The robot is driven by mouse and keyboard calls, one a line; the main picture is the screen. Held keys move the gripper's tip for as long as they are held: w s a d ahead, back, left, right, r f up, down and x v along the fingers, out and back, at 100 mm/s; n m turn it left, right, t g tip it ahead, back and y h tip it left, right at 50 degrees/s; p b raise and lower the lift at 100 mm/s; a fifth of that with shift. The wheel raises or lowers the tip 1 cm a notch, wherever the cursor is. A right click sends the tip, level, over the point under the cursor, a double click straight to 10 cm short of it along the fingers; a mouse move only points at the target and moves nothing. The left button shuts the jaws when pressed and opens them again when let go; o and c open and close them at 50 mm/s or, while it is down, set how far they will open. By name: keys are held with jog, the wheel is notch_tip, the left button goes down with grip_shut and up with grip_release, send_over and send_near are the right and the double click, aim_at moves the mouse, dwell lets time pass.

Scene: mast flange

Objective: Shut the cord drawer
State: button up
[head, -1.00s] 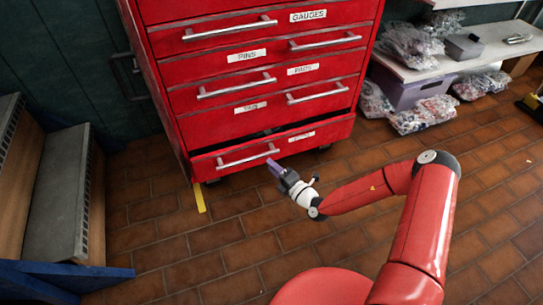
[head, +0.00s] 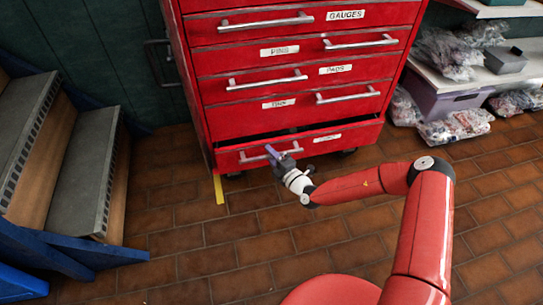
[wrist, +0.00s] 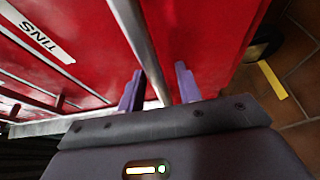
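The red cabinet's bottom drawer (head: 358,134) stands a little open, with a dark gap along its top edge. Its label (head: 327,138) is too blurred to read, so I cannot confirm it is the cord drawer. My gripper (head: 272,152) is at this drawer's front, by its silver bar handle (head: 250,158). In the wrist view, the purple fingers (wrist: 159,88) are apart, with the handle bar (wrist: 146,52) running between them. Red shows between bar and each finger, so they do not look closed on it. The gripper hides part of the handle in the head view.
Shut drawers labelled GAUGES (head: 345,15), PINS (head: 279,51) and PADS (head: 338,69) are above. Grey-topped steps (head: 75,150) with blue sides stand at left. A shelf with bagged parts and a purple bin (head: 445,97) is at right.

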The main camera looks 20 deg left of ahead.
grip_shut()
jog(key=shift+w, duration=0.1)
jog(key=w+a, duration=0.1)
jog(key=w, duration=0.1)
jog(key=w+a, duration=0.1)
jog(key=shift+w+a+b, duration=0.1)
jog(key=shift+w+b, duration=0.2)
jog(key=shift+w, duration=0.1)
grip_release()
jog(key=shift+s, duration=0.1)
